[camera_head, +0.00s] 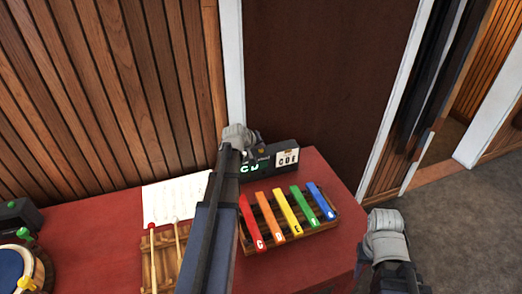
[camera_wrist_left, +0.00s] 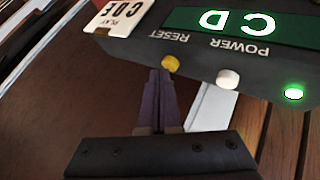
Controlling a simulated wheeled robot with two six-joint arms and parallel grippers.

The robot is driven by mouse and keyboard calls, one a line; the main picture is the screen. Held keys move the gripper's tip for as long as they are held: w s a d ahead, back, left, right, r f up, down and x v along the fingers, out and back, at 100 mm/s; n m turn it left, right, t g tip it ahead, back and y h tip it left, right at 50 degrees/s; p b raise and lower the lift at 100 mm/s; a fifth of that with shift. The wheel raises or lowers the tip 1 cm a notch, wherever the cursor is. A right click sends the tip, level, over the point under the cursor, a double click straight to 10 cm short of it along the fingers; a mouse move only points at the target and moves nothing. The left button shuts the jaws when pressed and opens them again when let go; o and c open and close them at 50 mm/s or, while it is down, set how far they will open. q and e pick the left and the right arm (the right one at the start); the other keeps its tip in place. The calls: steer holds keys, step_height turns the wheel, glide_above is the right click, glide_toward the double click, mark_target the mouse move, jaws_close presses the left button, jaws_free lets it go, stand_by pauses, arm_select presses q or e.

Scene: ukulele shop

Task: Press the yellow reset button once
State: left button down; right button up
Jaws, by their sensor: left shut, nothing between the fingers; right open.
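The black box (camera_head: 283,155) with a green display stands at the back of the red table. Its yellow reset button (camera_wrist_left: 171,64) shows in the left wrist view, beside a white power button (camera_wrist_left: 228,79) and a lit green light (camera_wrist_left: 293,93). My left gripper (camera_wrist_left: 158,75) is shut and empty, its fingertips very close to the yellow button; I cannot tell whether they touch. In the head view my left gripper (camera_head: 258,140) is at the box's left end, where the arm hides part of it. My right gripper (camera_head: 361,264) is low at the table's right edge, open, its fingers barely visible.
A xylophone (camera_head: 283,215) with several coloured bars lies in front of the box. Left of my arm are a white sheet (camera_head: 172,198), mallets on a wooden rack (camera_head: 160,258) and a drum (camera_head: 18,270). A card (camera_wrist_left: 120,15) rests on the box. The wall is close behind.

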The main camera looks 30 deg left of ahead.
arm_select(q)
steer(key=shift+f, duration=0.25)
steer(key=shift+r, duration=0.1)
stand_by(0.3)
steer(key=shift+r+p, duration=0.75)
steer(key=shift+r, duration=0.1)
step_height(320, 180, up, 5)
steer(key=p, duration=0.5)
stand_by(0.7)
